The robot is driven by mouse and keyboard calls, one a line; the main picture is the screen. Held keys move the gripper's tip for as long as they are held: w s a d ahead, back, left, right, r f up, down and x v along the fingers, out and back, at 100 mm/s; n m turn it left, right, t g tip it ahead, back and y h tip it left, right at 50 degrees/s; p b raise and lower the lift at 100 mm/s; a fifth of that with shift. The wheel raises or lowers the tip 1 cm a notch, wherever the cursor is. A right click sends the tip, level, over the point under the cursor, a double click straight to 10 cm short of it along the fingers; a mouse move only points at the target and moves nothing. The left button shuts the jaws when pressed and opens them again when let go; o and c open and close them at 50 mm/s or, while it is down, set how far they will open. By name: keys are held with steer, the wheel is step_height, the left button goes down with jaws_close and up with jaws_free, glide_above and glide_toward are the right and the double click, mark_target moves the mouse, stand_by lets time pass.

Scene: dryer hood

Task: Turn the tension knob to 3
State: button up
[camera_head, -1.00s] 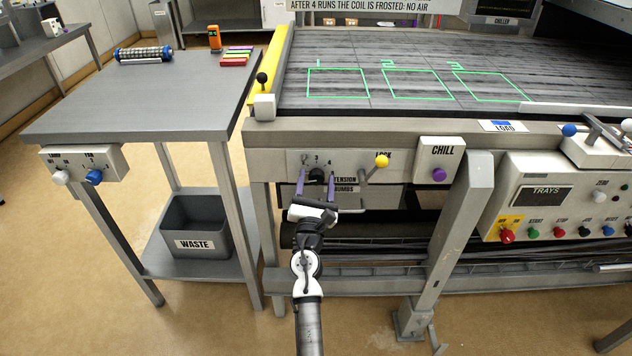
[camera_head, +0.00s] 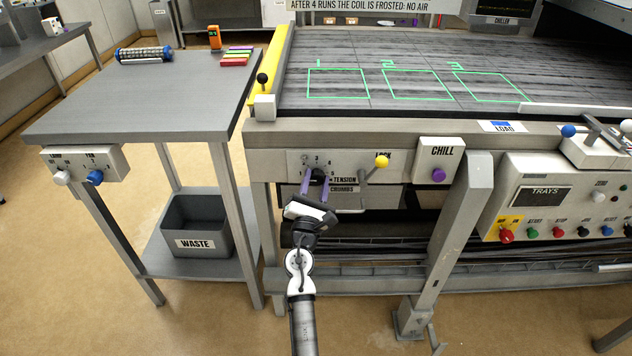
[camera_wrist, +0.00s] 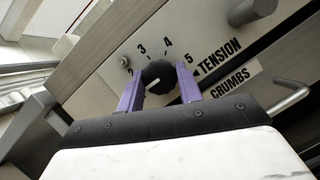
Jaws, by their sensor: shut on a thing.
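The black round tension knob (camera_wrist: 158,77) sits on a pale panel with a dial numbered 2 to 5 around it, beside the word TENSION. A short white mark shows on its face; I cannot tell for sure which number it points at. In the head view the knob (camera_head: 317,175) is partly hidden by my fingers. My gripper (camera_head: 317,184) reaches up to the panel from below. Its two purple fingers are shut on the knob, one on each side, as the wrist view shows (camera_wrist: 159,86). The gripper is tilted relative to the panel.
A yellow-tipped LOCK lever (camera_head: 382,162) stands close to the right of the knob. A CHILL box (camera_head: 440,160) with a purple button is further right. A CRUMBS drawer (camera_head: 350,196) lies just below. A slanted grey leg (camera_head: 455,230) stands at the right.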

steer(key=m+g+h, duration=0.1)
steer(key=m, duration=0.5)
steer(key=shift+a+g+h+p, duration=0.15)
steer(key=shift+g+h+p, duration=0.25)
steer(key=m+g, duration=0.1)
steer(key=m, duration=0.1)
steer(key=m+p, duration=0.1)
steer(key=m, duration=0.2)
steer(key=shift+r+g+h, duration=0.2)
steer(key=shift+g+h, duration=0.2)
steer(key=m, duration=0.2)
steer(key=m+g+p, duration=0.1)
steer(key=m, duration=0.1)
steer(key=shift+r+m+g+p, duration=0.1)
steer(key=shift+m+g+p, duration=0.2)
steer(key=shift+m+g+y+p, duration=0.5)
steer(key=shift+m+g+p, duration=0.15)
steer(key=shift+m, duration=0.95)
steer(key=o, duration=1)
